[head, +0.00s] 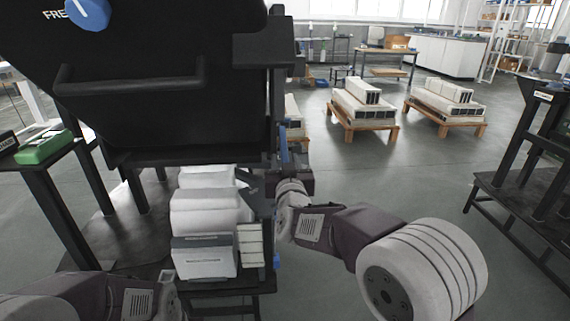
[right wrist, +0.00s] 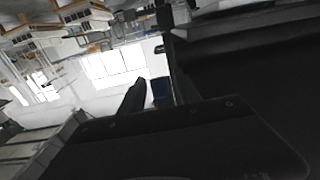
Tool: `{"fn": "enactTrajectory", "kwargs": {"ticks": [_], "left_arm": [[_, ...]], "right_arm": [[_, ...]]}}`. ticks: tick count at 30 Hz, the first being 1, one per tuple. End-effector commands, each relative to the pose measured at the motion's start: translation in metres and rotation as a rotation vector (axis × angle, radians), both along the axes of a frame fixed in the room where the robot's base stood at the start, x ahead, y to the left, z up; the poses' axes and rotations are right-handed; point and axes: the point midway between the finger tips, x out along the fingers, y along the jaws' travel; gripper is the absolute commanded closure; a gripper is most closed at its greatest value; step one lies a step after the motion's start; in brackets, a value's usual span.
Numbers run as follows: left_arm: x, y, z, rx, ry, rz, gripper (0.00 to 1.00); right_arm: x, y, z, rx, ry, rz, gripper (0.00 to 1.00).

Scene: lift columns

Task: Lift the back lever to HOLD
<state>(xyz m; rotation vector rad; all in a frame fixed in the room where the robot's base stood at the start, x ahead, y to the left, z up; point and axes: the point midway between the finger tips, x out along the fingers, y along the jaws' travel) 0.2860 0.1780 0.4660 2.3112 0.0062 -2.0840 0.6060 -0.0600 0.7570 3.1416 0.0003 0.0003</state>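The black machine (head: 170,110) fills the left of the head view, with a round blue knob (head: 88,12) beside the partly cut-off word "FRE". I cannot make out the back lever for certain. A thin upright blue piece (head: 283,148) shows at the machine's right edge. My right arm reaches to that edge; its gripper is partly hidden there. In the right wrist view my right gripper (right wrist: 154,90) looks open, with a small dark blue piece (right wrist: 161,89) between or just beyond its fingers; contact is unclear. My left arm is at the bottom left, its gripper out of view.
A horizontal black bar (head: 130,80) crosses the machine's front. White and grey boxes (head: 205,225) sit below it. A green box (head: 43,147) lies on a stand at left. Loaded pallets (head: 362,120) stand behind; a dark stand (head: 530,190) is at right. Open floor lies between.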

Motion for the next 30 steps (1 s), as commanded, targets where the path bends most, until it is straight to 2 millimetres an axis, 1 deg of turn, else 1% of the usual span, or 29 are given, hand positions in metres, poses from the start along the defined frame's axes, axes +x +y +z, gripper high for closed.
{"fn": "enactTrajectory", "kwargs": {"ticks": [1,2,3,6,30], "left_arm": [[0.0000,0.0000,0.0003,0.000,0.000,0.000,0.59],[0.0000,0.0000,0.0003,0.000,0.000,0.000,0.59],[0.0000,0.0000,0.0003,0.000,0.000,0.000,0.59],[0.0000,0.0000,0.0003,0.000,0.000,0.000,0.59],[0.0000,0.0000,0.0002,0.000,0.000,0.000,0.59]], "right_arm": [[-0.0002,0.0000,0.0002,0.000,0.000,0.000,0.60],[-0.0002,0.0000,0.0002,0.000,0.000,0.000,0.63],[-0.0003,0.0000,0.0001,0.000,0.000,0.000,0.74],[-0.0004,0.0000,0.0001,0.000,0.000,0.000,1.00],[-0.0006,0.0000,-0.0004,0.000,0.001,0.000,1.00]]}}
